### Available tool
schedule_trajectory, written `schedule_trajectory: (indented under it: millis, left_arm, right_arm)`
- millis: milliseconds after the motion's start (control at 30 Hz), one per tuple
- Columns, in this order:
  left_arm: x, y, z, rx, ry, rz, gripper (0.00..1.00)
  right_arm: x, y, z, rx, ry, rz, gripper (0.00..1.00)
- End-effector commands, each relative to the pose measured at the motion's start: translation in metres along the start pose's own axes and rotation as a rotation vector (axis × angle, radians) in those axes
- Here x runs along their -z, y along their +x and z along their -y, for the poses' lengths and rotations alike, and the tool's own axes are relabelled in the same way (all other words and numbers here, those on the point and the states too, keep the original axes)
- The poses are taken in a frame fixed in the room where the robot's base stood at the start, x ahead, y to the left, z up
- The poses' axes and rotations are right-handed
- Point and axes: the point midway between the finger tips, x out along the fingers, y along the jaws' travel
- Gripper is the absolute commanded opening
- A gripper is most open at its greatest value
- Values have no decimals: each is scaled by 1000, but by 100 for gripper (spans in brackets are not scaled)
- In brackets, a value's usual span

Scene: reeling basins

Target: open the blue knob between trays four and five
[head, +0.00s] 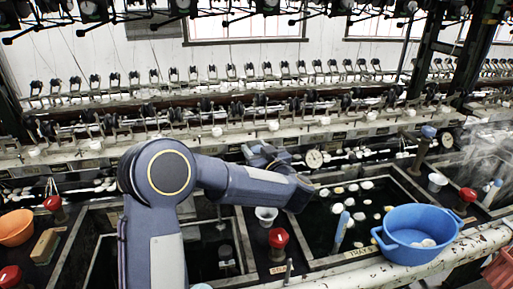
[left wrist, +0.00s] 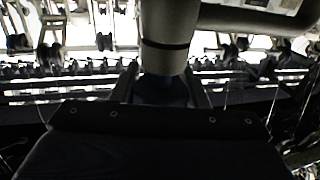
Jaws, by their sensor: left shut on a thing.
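My left arm comes in from the left and reaches over the trays, with its left gripper (head: 262,153) towards the back edge of the basins. In the left wrist view, my left gripper (left wrist: 165,92) has its two fingers shut on either side of a dark blue knob (left wrist: 163,91). The knob is at the end of a grey pipe (left wrist: 168,40) with a black ring. In the head view my arm hides this knob, and its turn cannot be seen. A tray (head: 310,262) labelled "TRAY 5" holds pale cocoons in dark water. My right gripper is not in view.
A blue basin (head: 415,235) stands at the right on the front rim. Red knobs (head: 278,238) stand between trays. A white cup (head: 266,214) is close below my forearm. Another blue-topped post (head: 428,132) stands farther right. Reeling machinery fills the back.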

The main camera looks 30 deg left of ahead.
Motion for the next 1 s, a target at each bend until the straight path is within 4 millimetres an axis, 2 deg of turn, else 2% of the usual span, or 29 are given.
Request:
schedule_trajectory:
  millis: [400,433,600,867,1000]
  left_arm:
    - [0,1,1,9,-2,0,18]
    - [0,1,1,9,-2,0,42]
    - [0,1,0,8,-1,0,62]
    - [0,0,0,6,-1,0,62]
    - [0,-12,-1,3,-1,-1,62]
  right_arm:
    - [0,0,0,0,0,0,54]
    - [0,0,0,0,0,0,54]
    - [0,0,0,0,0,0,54]
    - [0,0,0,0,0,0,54]
    - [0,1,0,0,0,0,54]
